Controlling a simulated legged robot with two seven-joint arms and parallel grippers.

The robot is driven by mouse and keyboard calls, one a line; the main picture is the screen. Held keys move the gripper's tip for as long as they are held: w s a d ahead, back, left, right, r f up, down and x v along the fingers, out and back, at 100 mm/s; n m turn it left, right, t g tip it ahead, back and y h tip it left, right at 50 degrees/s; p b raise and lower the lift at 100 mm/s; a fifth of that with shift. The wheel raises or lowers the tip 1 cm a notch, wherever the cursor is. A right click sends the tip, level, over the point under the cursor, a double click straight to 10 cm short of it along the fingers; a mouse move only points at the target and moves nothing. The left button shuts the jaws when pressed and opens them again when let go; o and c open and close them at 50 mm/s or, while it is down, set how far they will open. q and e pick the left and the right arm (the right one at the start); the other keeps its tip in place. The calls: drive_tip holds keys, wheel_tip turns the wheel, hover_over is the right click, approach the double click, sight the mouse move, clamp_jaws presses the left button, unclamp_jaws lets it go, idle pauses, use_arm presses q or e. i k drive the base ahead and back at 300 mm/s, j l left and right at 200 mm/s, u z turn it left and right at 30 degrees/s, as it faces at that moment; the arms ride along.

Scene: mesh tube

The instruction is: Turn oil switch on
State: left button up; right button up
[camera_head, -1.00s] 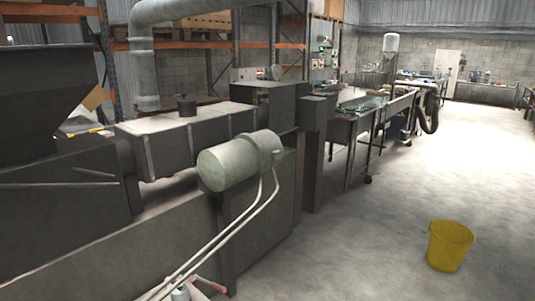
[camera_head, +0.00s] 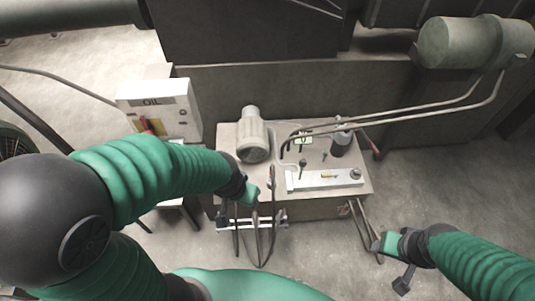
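A pale control box labelled "OIL" (camera_head: 158,98) stands at the left, beyond my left arm. A red and yellow part (camera_head: 146,125) shows on its front, partly hidden by my green sleeve. Small dark round controls (camera_head: 183,111) sit at the right of its front. I cannot tell which control is the switch or its position. My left gripper (camera_head: 256,205) is right of and nearer than the box, in front of the hydraulic unit, apart from the box. My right gripper (camera_head: 390,262) is at the lower right, over the floor. The finger openings are unclear.
A hydraulic unit (camera_head: 295,208) with a pale motor (camera_head: 253,135), pipes and a red-handled lever (camera_head: 375,145) stands in the middle. A pale cylinder (camera_head: 460,42) is at the upper right. Bare floor (camera_head: 440,165) lies at the right.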

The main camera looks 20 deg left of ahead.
sight(149, 129)
drive_tip(key=u, duration=1.75)
drive_tip(key=k+j, duration=0.2)
drive_tip(key=k+j+u, duration=0.15)
drive_tip(key=j, duration=0.3)
drive_tip(key=k+j, duration=0.3)
drive_tip(key=i+l+u, duration=0.1)
drive_tip(key=i+l, duration=0.15)
drive_tip(key=l, duration=0.1)
